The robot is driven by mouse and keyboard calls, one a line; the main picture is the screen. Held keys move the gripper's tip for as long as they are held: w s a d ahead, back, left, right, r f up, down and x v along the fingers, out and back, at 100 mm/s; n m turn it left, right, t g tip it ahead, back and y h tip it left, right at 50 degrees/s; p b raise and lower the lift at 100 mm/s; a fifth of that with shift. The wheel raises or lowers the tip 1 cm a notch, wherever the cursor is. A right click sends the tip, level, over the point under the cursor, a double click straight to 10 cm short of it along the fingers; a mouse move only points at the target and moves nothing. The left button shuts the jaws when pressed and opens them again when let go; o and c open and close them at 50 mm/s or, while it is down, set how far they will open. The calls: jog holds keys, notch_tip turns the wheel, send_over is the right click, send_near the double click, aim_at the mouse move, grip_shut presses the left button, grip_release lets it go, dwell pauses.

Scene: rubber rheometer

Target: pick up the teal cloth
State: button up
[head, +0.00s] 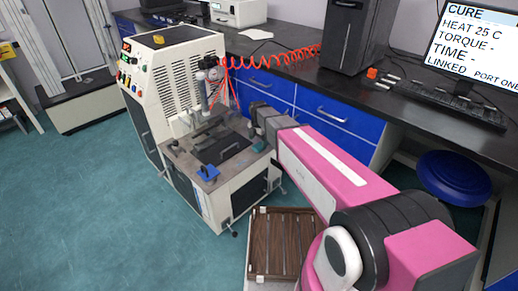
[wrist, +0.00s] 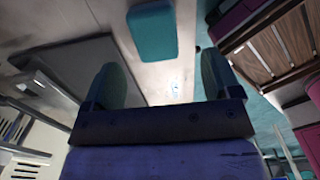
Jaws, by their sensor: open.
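The teal cloth (wrist: 152,31) shows in the wrist view as a folded, rounded rectangle lying flat on the machine's pale metal top, near its edge. My gripper (wrist: 162,78) is open, with one teal-padded finger at each side and nothing between them. The cloth lies beyond the fingertips, apart from them and roughly centred between the fingers. In the head view my gripper (head: 258,138) hangs over the right side of the machine's worktop (head: 180,158). A small teal patch shows by it there; I cannot tell whether it is cloth or finger pad.
A dark plate with a handle (head: 218,149) and a blue part (head: 208,171) sit on the worktop. The white machine cabinet (head: 172,85) and red coiled hose (head: 268,60) stand behind. A brown slatted crate (head: 283,240) is below. Floor at left is clear.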

aim_at(258, 146)
jog(key=f, duration=0.5)
jog(key=shift+w+a, duration=0.1)
jog(key=shift+w, duration=0.1)
jog(key=shift+c, duration=0.3)
jog(key=c, duration=1)
jog(key=shift+r, duration=0.5)
jog(key=r, duration=0.2)
jog(key=s+r, duration=0.1)
jog(key=shift+a+r, duration=0.25)
jog(key=shift+r, duration=0.15)
jog(key=s+a+r, duration=0.4)
jog(key=s, duration=0.1)
jog(key=s+a+r, duration=0.2)
jog(key=s+a, duration=0.1)
jog(key=shift+r, duration=0.1)
